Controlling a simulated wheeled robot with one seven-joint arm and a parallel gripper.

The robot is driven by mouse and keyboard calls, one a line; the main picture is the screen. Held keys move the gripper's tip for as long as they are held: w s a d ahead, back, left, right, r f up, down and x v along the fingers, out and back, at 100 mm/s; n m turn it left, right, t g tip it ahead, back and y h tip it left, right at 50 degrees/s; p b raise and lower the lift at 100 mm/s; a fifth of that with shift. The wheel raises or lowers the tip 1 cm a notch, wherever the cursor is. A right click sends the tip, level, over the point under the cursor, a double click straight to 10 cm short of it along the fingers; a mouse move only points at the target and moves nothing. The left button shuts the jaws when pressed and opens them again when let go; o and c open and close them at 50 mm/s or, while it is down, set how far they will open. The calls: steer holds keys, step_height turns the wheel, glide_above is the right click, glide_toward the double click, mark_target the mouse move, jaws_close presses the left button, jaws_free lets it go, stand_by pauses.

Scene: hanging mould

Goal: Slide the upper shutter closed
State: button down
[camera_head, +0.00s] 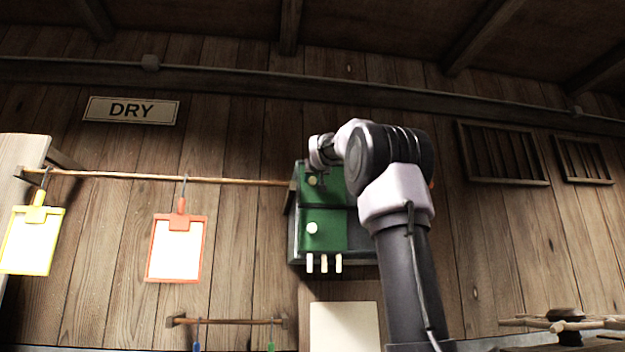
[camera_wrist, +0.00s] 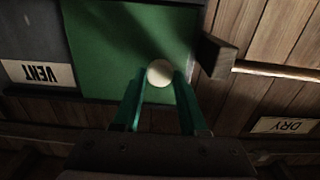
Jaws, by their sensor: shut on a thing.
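The green upper shutter (camera_head: 330,186) is in the wall cabinet, at the cabinet's left side; my arm hides its right part. It fills the upper middle of the wrist view (camera_wrist: 110,45), which is upside down. Its pale round knob (camera_wrist: 160,73) sits between the two green fingers of my gripper (camera_wrist: 160,84), which is shut on it. The knob also shows in the head view (camera_head: 312,181), just below my wrist. The green lower shutter (camera_head: 328,240) with its own pale knob (camera_head: 312,228) is below, also toward the left.
The cabinet (camera_head: 362,256) has three pale pegs (camera_head: 324,263) underneath. A VENT label (camera_wrist: 38,73) is beside the upper shutter. A wooden rail (camera_head: 150,178) with yellow (camera_head: 32,240) and orange (camera_head: 177,248) hanging frames meets the cabinet's left side. A DRY sign (camera_head: 131,110) is above.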

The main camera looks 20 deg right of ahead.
steer(key=shift+a, duration=0.2)
steer(key=shift+c, duration=2.3)
jaws_free()
steer(key=shift+a, duration=0.15)
steer(key=shift+s, duration=0.4)
steer(key=v, duration=1)
